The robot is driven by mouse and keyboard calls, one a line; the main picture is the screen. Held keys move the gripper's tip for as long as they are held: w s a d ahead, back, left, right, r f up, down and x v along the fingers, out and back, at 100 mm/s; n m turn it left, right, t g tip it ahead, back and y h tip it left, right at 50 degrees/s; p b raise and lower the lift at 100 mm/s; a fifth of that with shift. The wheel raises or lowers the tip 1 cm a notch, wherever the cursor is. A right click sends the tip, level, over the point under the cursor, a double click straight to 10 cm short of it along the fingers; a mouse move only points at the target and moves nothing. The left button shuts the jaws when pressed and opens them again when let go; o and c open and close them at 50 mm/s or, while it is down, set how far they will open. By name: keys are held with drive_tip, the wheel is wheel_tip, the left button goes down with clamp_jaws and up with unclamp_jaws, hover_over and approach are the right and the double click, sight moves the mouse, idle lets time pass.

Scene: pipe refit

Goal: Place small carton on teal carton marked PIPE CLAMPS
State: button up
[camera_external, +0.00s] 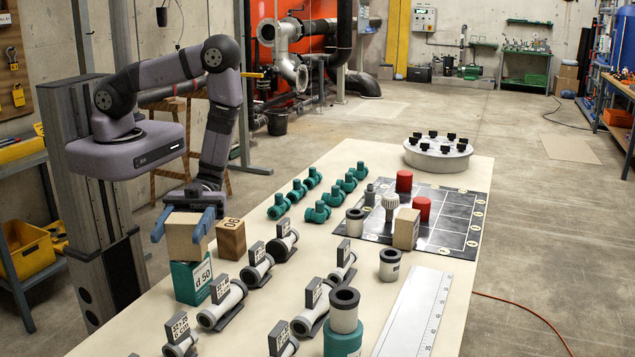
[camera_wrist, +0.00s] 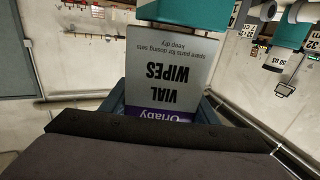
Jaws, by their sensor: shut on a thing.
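My gripper (camera_external: 183,228) points down, with its blue fingers on either side of the small carton (camera_external: 187,240), and is shut on it. This carton looks plain brown in the external view. In the wrist view, the held carton (camera_wrist: 168,68) shows a grey face with upside-down "VIAL WIPES" print and a purple band. The teal carton (camera_external: 190,284) stands on the table directly below, with a white "d 50" label; PIPE CLAMPS is not readable. The small carton's underside meets the teal carton's top in the picture; whether they touch I cannot tell. Teal also shows beyond it in the wrist view (camera_wrist: 190,12).
A wooden block (camera_external: 231,240) stands close right of the held carton. Grey pipe pieces (camera_external: 222,304) on stands with tags fill the near table. Several teal fittings (camera_external: 317,212) lie farther back. A black gridded mat (camera_external: 455,212) holds red caps and a tan block (camera_external: 406,229).

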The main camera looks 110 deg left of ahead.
drive_tip(key=shift+f, duration=0.25)
drive_tip(key=o, duration=1.1)
drive_tip(key=shift+c, duration=0.2)
drive_tip(key=shift+r, duration=0.25)
drive_tip(key=shift+s+a+f+b, duration=0.2)
drive_tip(key=shift+a+b, duration=0.1)
drive_tip(key=shift+a, duration=0.25)
drive_tip(key=b+v, duration=0.3)
drive_tip(key=v, duration=0.8)
drive_tip(key=shift+w+r, duration=0.1)
